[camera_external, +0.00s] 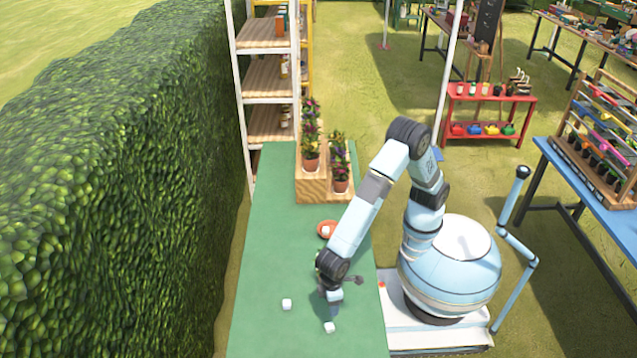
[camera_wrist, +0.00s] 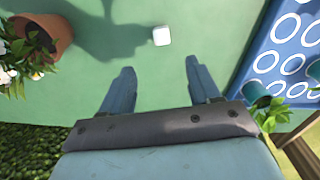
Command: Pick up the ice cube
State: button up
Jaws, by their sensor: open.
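Two small white cubes lie apart on the green table (camera_external: 265,240) in the external view: one cube (camera_external: 286,304) to the left, another cube (camera_external: 329,327) close to my gripper (camera_external: 335,308). In the wrist view my gripper (camera_wrist: 159,66) is open and empty. One white cube (camera_wrist: 161,36) lies on the green surface just beyond the fingertips, roughly centred between them and not touched. I cannot tell which cube this is.
Potted flowers (camera_external: 311,160) stand on a wooden stepped stand (camera_external: 312,189) at the table's far end. The wrist view shows a terracotta pot (camera_wrist: 58,32) at left and a blue thing with white rings (camera_wrist: 270,60) at right. The table's left part is clear. A hedge (camera_external: 120,180) runs alongside.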

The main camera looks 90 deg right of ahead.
send_over(329, 326)
jog(key=f, duration=0.7)
jog(key=shift+s+d+f, duration=0.2)
jog(key=shift+d+f, duration=0.05)
jog(key=shift+f, duration=0.1)
jog(key=shift+w+a+f, duration=0.1)
jog(key=shift+a+f, duration=0.05)
jog(key=shift+f, duration=2.9)
jog(key=c, duration=1.1)
jog(key=shift+r, duration=0.15)
jog(key=shift+r, duration=0.3)
notch_tip(329, 326, up, 3)
jog(key=shift+f, duration=0.2)
jog(key=s+d+r, duration=0.5)
jog(key=s+r, duration=0.1)
jog(key=s, duration=0.1)
jog(key=s+d+r, duration=0.3)
jog(key=s, duration=0.1)
jog(key=shift+d+r, duration=0.3)
jog(key=shift+d, duration=0.05)
